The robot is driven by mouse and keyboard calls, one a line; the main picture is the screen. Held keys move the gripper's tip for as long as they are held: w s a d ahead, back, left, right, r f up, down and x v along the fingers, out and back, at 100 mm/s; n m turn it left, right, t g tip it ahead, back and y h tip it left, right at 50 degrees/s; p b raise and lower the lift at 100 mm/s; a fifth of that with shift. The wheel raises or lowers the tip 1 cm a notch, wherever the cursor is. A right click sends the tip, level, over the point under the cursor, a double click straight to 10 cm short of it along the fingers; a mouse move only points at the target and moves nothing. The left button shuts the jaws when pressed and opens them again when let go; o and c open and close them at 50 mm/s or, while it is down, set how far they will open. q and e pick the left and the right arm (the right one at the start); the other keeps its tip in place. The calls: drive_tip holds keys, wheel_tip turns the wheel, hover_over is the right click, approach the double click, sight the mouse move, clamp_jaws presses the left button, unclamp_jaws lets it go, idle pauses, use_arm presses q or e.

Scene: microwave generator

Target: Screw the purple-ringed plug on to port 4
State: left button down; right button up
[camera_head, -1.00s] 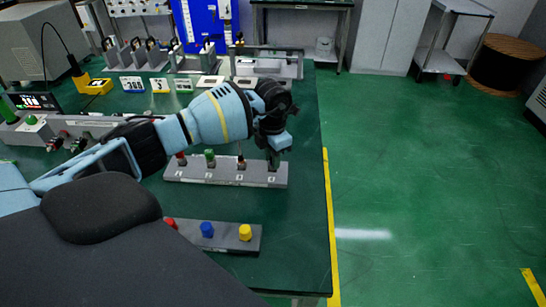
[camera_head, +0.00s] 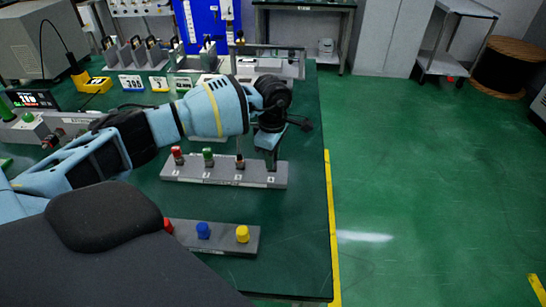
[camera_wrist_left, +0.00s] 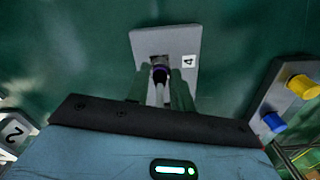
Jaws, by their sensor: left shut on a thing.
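The grey port strip (camera_head: 215,174) stands on the green table in the head view, with port 4 at its right end. In the left wrist view the port 4 end (camera_wrist_left: 180,42) shows its label "4". My left gripper (camera_head: 271,166) points down over that end. In the wrist view my left fingers (camera_wrist_left: 161,88) are shut on the purple-ringed plug (camera_wrist_left: 160,74), with its pale cable running back between them. The plug's front is at the port and lined up with it; I cannot tell how far it is threaded. My right gripper is not in view.
Red (camera_head: 177,155) and green (camera_head: 208,157) plugs stand on the strip's left ports, and a brass-coloured fitting on the third. A front strip (camera_head: 220,240) carries red, blue and yellow caps. The table ends just right of the port strip. Instruments stand at the back.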

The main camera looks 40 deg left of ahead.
use_arm(q)
drive_tip(key=m, duration=0.2)
drive_tip(key=shift+f+m+b, duration=0.1)
drive_tip(key=shift+m+b, duration=0.2)
drive_tip(key=shift+m, duration=0.1)
drive_tip(key=m, duration=0.3)
drive_tip(key=shift+m+b, duration=0.3)
drive_tip(key=shift+b, duration=0.1)
drive_tip(key=m+b, duration=0.1)
drive_tip(key=m, duration=0.3)
drive_tip(key=shift+m, duration=1)
drive_tip(key=c, duration=1.2)
unclamp_jaws()
